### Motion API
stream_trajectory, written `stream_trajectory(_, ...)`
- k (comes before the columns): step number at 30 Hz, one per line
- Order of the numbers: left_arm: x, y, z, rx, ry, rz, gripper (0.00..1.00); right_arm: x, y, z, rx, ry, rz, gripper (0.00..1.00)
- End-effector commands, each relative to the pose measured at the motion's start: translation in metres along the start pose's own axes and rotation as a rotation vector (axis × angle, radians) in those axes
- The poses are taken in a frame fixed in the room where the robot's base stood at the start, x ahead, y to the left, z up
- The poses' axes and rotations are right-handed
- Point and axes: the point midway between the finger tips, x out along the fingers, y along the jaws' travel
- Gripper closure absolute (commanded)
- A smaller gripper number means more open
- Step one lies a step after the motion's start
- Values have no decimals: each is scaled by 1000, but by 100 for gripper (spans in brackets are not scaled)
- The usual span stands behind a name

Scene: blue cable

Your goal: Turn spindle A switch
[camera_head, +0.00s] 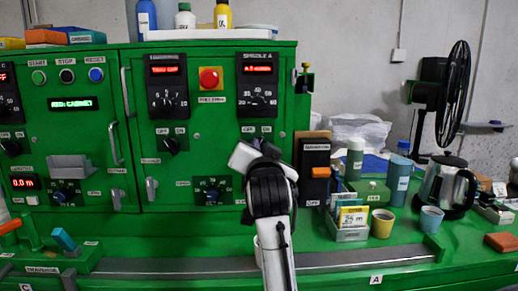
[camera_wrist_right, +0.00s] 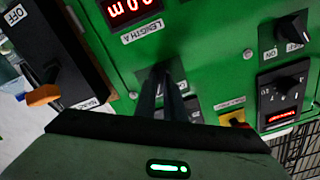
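The spindle A panel (camera_head: 258,85), black with a red display and a dial, is on the upper right of the green cabinet. OFF and ON labels (camera_head: 257,128) sit just below it. My right gripper (camera_head: 260,150) is in front of the cabinet there and hides the switch under those labels in the head view. In the right wrist view its two dark fingers (camera_wrist_right: 167,85) lie close together at the cabinet face, at a dark, mostly hidden shape. Whether they grip that switch is not clear. My left gripper is not in view.
A black box (camera_head: 313,165) with an orange lever stands just right of my right gripper. A red emergency button (camera_head: 209,78) and another rotary switch (camera_head: 171,144) are to the left. Cups, a kettle (camera_head: 446,185) and a fan (camera_head: 455,95) crowd the right.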

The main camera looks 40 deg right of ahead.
Motion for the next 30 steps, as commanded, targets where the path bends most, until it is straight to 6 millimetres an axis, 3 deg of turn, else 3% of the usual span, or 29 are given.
stream_trajectory(14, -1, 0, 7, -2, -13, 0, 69, 0, 0, 0, -85, -1, 1, 100)
stream_trajectory(30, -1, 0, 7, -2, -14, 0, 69, 0, 0, 0, -549, -1, 2, 100)
